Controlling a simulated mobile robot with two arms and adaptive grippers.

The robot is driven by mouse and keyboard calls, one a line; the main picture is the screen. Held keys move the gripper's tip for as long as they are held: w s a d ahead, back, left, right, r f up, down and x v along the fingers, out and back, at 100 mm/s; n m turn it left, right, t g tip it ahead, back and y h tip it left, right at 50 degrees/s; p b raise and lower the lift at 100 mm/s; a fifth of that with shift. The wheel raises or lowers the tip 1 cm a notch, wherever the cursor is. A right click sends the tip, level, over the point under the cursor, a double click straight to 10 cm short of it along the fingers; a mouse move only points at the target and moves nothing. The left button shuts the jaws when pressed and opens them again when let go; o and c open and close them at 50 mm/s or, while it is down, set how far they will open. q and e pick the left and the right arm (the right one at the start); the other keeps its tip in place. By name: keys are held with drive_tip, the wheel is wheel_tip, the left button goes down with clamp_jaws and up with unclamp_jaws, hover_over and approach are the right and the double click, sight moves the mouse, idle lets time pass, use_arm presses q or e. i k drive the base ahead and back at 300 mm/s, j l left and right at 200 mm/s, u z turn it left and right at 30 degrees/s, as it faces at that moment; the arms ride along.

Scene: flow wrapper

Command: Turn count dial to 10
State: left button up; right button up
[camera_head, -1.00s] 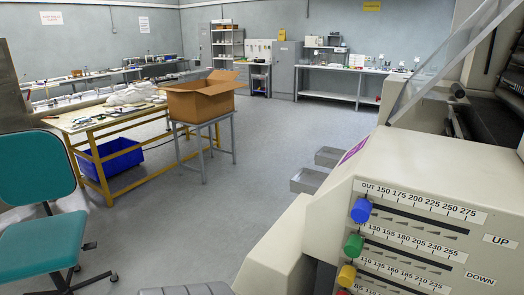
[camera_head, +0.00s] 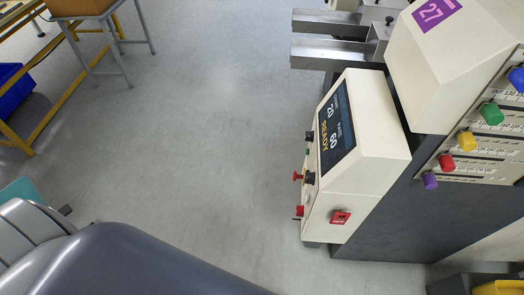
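A cream control box (camera_head: 365,150) stands at the right of centre, with a dark display (camera_head: 336,128) on its sloped top. The display shows "READY" and the numbers 20 and 60. Several small black and red knobs and buttons stick out along the box's left side, among them a black knob (camera_head: 310,178) and a red button (camera_head: 297,177). I cannot tell from here which of them is the count dial, or read any scale on it. Neither of my grippers is in view; a dark grey part of my own body fills the lower left.
A machine panel with coloured sliders, including a red knob (camera_head: 447,161), is at the right. Metal bars (camera_head: 330,50) project above the box. A cardboard box (camera_head: 80,6) on a stand and a blue bin (camera_head: 14,100) are at upper left. The middle floor is clear.

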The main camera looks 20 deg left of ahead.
sight(309, 135)
drive_tip(key=j, duration=0.2)
drive_tip(key=i+j, duration=0.2)
drive_tip(key=j+z, duration=0.1)
drive_tip(key=z, duration=0.25)
drive_tip(key=i+j+z, duration=0.1)
drive_tip(key=z, duration=0.3)
drive_tip(key=j+z, duration=0.25)
drive_tip(key=z, duration=0.15)
drive_tip(key=i+j+z, duration=0.1)
drive_tip(key=j+z, duration=0.15)
drive_tip(key=z, duration=0.15)
drive_tip(key=j+z, duration=0.2)
drive_tip(key=z, duration=0.2)
drive_tip(key=j+z, duration=0.25)
drive_tip(key=z, duration=0.15)
